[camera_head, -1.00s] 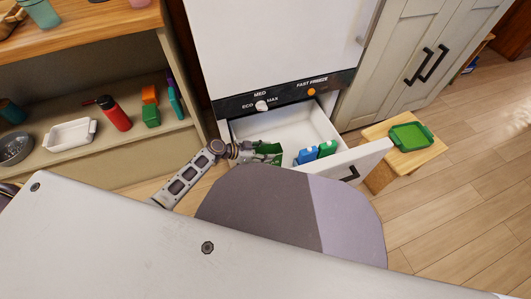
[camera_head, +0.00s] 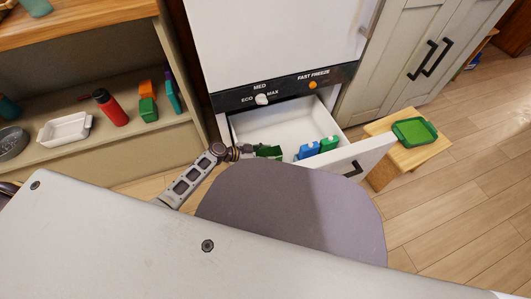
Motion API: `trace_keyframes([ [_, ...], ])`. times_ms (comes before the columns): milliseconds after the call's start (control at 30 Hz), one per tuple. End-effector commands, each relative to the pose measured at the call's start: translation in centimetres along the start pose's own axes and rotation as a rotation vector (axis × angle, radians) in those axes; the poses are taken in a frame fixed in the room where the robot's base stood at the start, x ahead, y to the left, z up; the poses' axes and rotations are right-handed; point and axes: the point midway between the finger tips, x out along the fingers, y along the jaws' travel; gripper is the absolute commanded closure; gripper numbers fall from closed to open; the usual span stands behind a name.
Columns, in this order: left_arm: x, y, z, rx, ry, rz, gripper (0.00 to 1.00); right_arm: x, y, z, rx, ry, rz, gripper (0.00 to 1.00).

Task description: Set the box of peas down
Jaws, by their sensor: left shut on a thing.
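The green box, taken as the box of peas (camera_head: 268,152), is at the left part of the open freezer drawer (camera_head: 285,128). My left gripper (camera_head: 255,153) reaches in from the left and is shut on it. My own body hides the lower part of the box, so I cannot tell whether it touches the drawer floor. A blue box (camera_head: 308,150) and another green box (camera_head: 328,144) stand side by side at the right of the drawer. My right gripper is not in view.
The drawer's back part is bare. The drawer front (camera_head: 365,155) sticks out beside a small wooden stool (camera_head: 400,157) bearing a green tray (camera_head: 414,131). A shelf at left holds a red bottle (camera_head: 111,108), a white dish (camera_head: 64,131) and small boxes.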

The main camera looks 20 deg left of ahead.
Motion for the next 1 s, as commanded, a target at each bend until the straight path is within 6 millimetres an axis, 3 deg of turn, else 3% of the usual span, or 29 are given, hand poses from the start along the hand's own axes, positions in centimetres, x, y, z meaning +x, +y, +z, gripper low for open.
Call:
trace_keyframes([
  [933,0.29,-0.04,0.58,0.000,0.001,-0.001,1.00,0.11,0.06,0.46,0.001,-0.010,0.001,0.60],
  [967,0.28,-0.04,0.58,0.000,0.000,-0.001,0.52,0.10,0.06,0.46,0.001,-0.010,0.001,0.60],
  [1000,0.28,-0.03,0.59,0.000,0.000,-0.001,0.47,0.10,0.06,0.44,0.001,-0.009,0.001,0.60],
])
